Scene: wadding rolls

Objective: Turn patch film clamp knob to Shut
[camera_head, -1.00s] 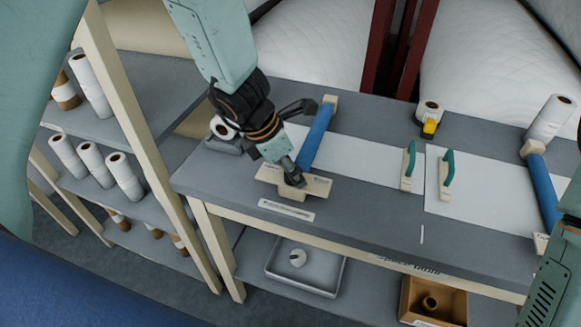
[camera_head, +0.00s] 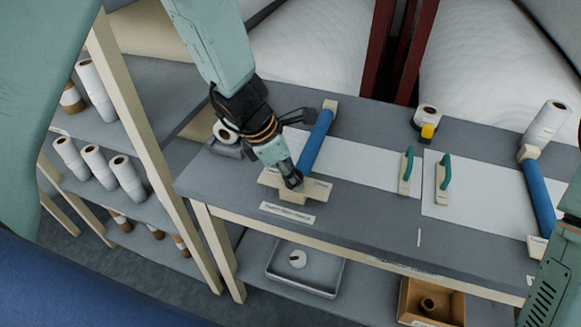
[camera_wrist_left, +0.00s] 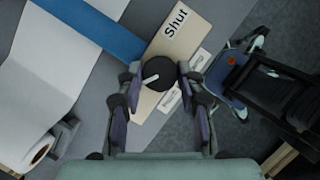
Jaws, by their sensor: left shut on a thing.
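The clamp knob (camera_wrist_left: 158,74) is a round black knob with a white pointer mark, in the left wrist view. It sits on a beige plate (camera_wrist_left: 188,32) that carries the label "Shut" (camera_wrist_left: 176,21). The white mark points to the lower left of that view, away from the label. My left gripper (camera_wrist_left: 157,78) is shut on the knob, one finger on each side. In the head view my left gripper (camera_head: 291,180) comes down onto the beige plate (camera_head: 318,190) and hides the knob. A blue bar (camera_head: 316,140) lies beside the plate. My right gripper is not in view.
White film (camera_head: 365,163) lies across the grey table (camera_head: 370,215). Two green-handled tools (camera_head: 407,170) stand on the right. A white roll (camera_wrist_left: 27,148) lies left in the wrist view. A shelf with several rolls (camera_head: 95,165) stands left.

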